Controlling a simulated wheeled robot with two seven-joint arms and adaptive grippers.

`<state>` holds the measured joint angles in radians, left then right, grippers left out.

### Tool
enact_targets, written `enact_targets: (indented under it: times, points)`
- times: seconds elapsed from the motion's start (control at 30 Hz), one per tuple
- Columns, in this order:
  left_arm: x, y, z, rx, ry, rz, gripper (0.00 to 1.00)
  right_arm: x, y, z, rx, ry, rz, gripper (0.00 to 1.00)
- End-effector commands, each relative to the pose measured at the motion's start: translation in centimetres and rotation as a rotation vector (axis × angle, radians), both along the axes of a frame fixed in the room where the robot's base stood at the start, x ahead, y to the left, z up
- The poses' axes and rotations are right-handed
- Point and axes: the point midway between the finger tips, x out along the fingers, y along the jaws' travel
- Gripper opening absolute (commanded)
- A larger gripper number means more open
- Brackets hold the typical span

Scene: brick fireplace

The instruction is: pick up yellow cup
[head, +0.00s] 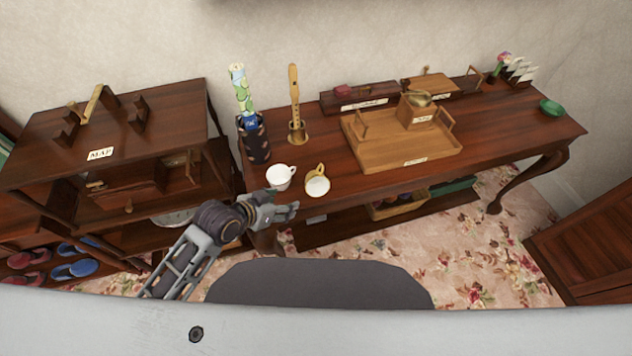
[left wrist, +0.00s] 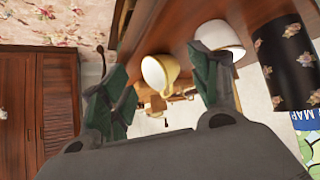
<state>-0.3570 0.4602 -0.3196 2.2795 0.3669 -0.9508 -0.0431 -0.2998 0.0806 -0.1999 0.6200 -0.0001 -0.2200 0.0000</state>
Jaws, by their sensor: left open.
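The yellow cup (head: 317,185) stands upright near the front edge of the dark wooden console table, its handle toward the back. A white cup (head: 280,176) stands just to its left. My left gripper (head: 288,207) is open at the table's front edge, in front of the two cups. In the left wrist view the yellow cup (left wrist: 160,73) shows between the two green-padded fingers, beyond their tips, with nothing gripped. The white cup (left wrist: 219,39) appears behind or beside the right finger there, partly hidden. My right gripper is not in view.
A dark patterned holder (head: 256,140) with a rolled map and a brass holder (head: 297,133) with a flute stand behind the cups. A wooden tray (head: 385,158) lies to the right. A dark cabinet (head: 120,135) stands at left. The tabletop right of the tray is mostly clear.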

Motion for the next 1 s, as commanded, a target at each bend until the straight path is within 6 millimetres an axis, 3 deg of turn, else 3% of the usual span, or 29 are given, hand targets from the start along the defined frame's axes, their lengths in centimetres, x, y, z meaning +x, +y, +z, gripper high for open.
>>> enact_targets:
  times: [0.33,0.7,1.0]
  points:
    - [2.4,-2.6,2.0,-0.141,-0.159,-0.134,0.62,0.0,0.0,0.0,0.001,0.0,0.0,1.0]
    - [4.0,-2.3,3.5,-0.248,-0.251,-0.173,0.62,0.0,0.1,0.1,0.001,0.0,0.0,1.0]
    - [4.1,-2.3,3.6,-0.257,-0.256,-0.173,0.62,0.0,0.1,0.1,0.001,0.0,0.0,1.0]
